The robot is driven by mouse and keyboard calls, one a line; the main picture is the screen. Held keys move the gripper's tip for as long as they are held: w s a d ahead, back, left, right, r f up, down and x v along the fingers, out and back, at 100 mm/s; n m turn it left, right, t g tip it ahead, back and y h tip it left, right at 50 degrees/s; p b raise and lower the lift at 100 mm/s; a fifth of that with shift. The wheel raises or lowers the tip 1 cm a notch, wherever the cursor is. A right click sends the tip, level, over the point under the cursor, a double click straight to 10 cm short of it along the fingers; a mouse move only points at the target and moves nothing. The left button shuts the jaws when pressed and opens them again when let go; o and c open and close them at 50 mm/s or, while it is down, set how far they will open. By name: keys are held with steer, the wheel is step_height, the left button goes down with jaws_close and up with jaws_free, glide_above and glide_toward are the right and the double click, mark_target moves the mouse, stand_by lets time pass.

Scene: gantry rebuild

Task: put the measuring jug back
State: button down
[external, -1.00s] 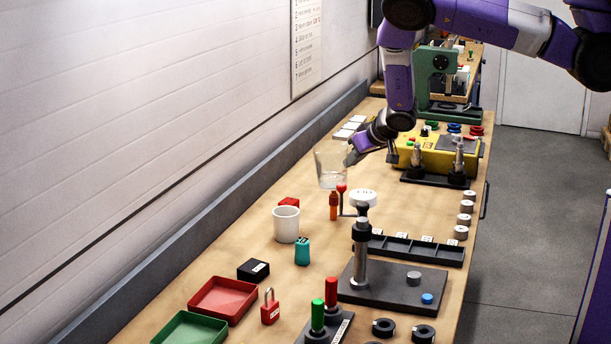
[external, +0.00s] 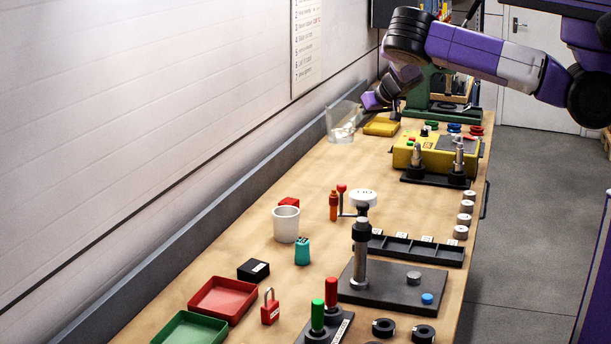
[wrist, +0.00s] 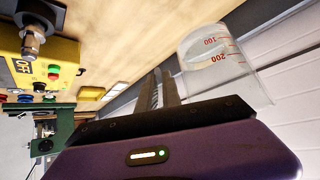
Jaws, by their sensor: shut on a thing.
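The clear measuring jug (external: 341,121) is at the back left of the bench, close to the wall, and looks slightly tilted. My gripper (external: 365,104) is at its right side and is shut on it. In the wrist view the jug (wrist: 215,58) shows red marks of 100 and 200, and my gripper's fingers (wrist: 164,88) lie close together beside it. The exact grip point is hidden. I cannot tell whether the jug's base touches the bench.
White squares (wrist: 115,91) lie on the bench near the jug. A yellow tray (external: 381,128) is just right of it, and a yellow box with posts (external: 430,155) stands further right. A green press (external: 440,106) stands behind.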

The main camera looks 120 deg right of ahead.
mark_target(343, 111)
steer(key=s+d+r+b, duration=0.1)
steer(key=d+r+b, duration=0.3)
steer(key=b, duration=0.2)
steer(key=shift+m+g, duration=0.5)
steer(key=shift+m, duration=0.1)
steer(key=w+b, duration=0.2)
steer(key=b, duration=0.1)
steer(key=w+a+b, duration=0.1)
steer(key=b, duration=0.2)
steer(key=w+a+b, duration=0.1)
steer(key=w+b, duration=0.1)
steer(key=b, duration=0.1)
steer(key=shift+w+a+f, duration=0.1)
steer(key=shift+w+f, duration=0.15)
steer(key=shift+w, duration=0.1)
steer(key=shift+w+a+f+b, duration=0.2)
steer(key=shift+w+a+b, duration=0.05)
steer(key=shift+w+b, duration=0.1)
step_height(343, 111, down, 20)
steer(key=shift+r+b, duration=0.15)
steer(key=shift+b, duration=0.5)
steer(key=c, duration=1.5)
jaws_free()
steer(key=shift+a+f, duration=0.1)
steer(key=shift+f, duration=0.1)
